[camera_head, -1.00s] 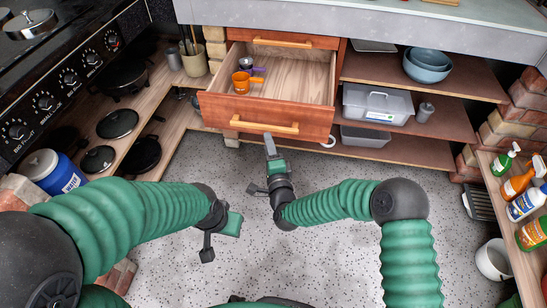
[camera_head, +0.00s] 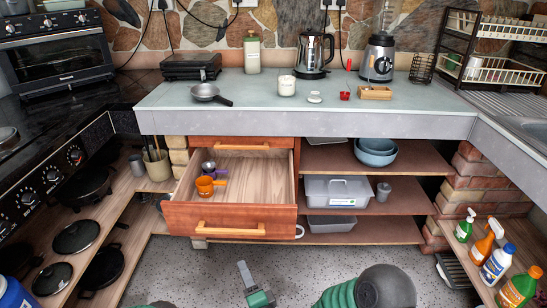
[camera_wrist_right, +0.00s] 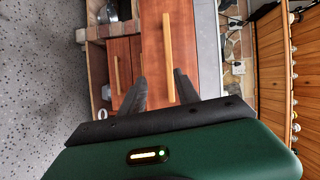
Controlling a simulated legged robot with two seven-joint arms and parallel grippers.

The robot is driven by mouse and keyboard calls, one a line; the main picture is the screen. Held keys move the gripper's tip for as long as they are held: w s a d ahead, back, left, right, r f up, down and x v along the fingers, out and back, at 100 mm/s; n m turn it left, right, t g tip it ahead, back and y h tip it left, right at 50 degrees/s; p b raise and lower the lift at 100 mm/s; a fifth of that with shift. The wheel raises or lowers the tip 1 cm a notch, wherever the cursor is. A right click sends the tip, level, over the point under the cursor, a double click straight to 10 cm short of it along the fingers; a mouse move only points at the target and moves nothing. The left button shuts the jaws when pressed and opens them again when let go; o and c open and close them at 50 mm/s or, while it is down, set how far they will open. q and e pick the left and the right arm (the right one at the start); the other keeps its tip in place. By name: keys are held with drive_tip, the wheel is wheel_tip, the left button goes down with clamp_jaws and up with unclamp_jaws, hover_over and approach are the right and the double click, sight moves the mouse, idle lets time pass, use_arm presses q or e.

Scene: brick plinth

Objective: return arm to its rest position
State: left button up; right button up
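My right gripper (camera_head: 245,272) is at the bottom middle of the head view, in front of the open drawer and apart from its handle. In the right wrist view its two dark fingers (camera_wrist_right: 160,88) stand apart with nothing between them. My right arm (camera_head: 372,290) shows at the lower edge. My left gripper is out of view; only a sliver of my left arm shows at the bottom edge. The drawer (camera_head: 230,219) is pulled out, with its handle (camera_head: 230,229) along the front. An orange cup (camera_head: 205,186) and a small metal cup (camera_head: 208,167) lie inside.
The countertop (camera_head: 270,92) above holds a pan (camera_head: 210,94), kettle (camera_head: 314,55) and blender (camera_head: 379,58). Open shelves (camera_head: 372,232) with a grey bin (camera_head: 337,191) are right of the drawer. Spray bottles (camera_head: 487,242) stand far right. Floor (camera_head: 180,270) before the drawer is clear.

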drive_tip(key=s+d+f+n+g+h, duration=0.1)
drive_tip(key=s+d+n+g+h, duration=0.3)
drive_tip(key=d, duration=0.6)
drive_tip(key=s+d+n+g+h, duration=0.15)
drive_tip(key=d+n+g, duration=0.3)
drive_tip(key=d, duration=0.45)
drive_tip(key=s+d+r+n+g+h, duration=0.2)
drive_tip(key=s+d+n+g, duration=0.15)
drive_tip(key=s+d, duration=0.95)
drive_tip(key=w+r+p+v, duration=0.1)
drive_tip(key=w+p+v, duration=0.2)
drive_tip(key=p+v, duration=1.1)
drive_tip(key=w+r+p+v, duration=0.1)
drive_tip(key=w+p+v, duration=0.2)
drive_tip(key=p+v, duration=1.2)
drive_tip(key=shift+w+a+r+m+g+p, duration=0.3)
drive_tip(key=shift+a+m+g+p, duration=0.15)
drive_tip(key=shift+a, duration=0.3)
